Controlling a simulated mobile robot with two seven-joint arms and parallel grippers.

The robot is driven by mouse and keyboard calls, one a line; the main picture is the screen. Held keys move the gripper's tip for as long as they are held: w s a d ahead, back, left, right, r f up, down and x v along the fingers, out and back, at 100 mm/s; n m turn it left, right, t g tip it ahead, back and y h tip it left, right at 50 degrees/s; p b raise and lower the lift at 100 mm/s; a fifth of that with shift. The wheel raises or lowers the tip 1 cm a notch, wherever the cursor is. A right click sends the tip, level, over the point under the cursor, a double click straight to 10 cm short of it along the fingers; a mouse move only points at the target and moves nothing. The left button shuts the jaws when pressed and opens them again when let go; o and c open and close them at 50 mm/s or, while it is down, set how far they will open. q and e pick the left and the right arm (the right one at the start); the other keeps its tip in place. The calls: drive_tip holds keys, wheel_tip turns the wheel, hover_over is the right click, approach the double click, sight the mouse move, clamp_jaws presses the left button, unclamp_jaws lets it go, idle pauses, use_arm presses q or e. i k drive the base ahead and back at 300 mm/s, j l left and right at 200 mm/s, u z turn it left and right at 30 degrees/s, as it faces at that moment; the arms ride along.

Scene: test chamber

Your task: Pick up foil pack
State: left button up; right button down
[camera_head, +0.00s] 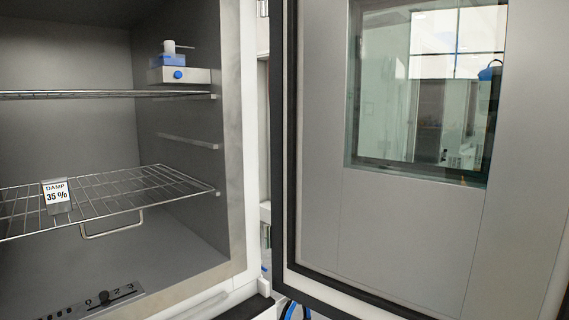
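I cannot make out a foil pack in the head view. The open test chamber (182,215) fills the left side, with its interior in sight. A small grey stand with a white label reading "DAMP 35 %" (57,196) is on the lower wire shelf (120,193), toward the left. The lower shelf otherwise looks bare where it shows. Neither of my grippers is in view.
The chamber door (400,235) with its window (428,90) stands open on the right. An upper wire shelf (100,94) crosses the chamber. A grey ledge with a blue knob (178,75) is on its right wall. A control strip (95,302) lies low inside.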

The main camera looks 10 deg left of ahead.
sight(56, 194)
drive_tip(key=u, duration=1.6)
drive_tip(key=i+l, duration=0.05)
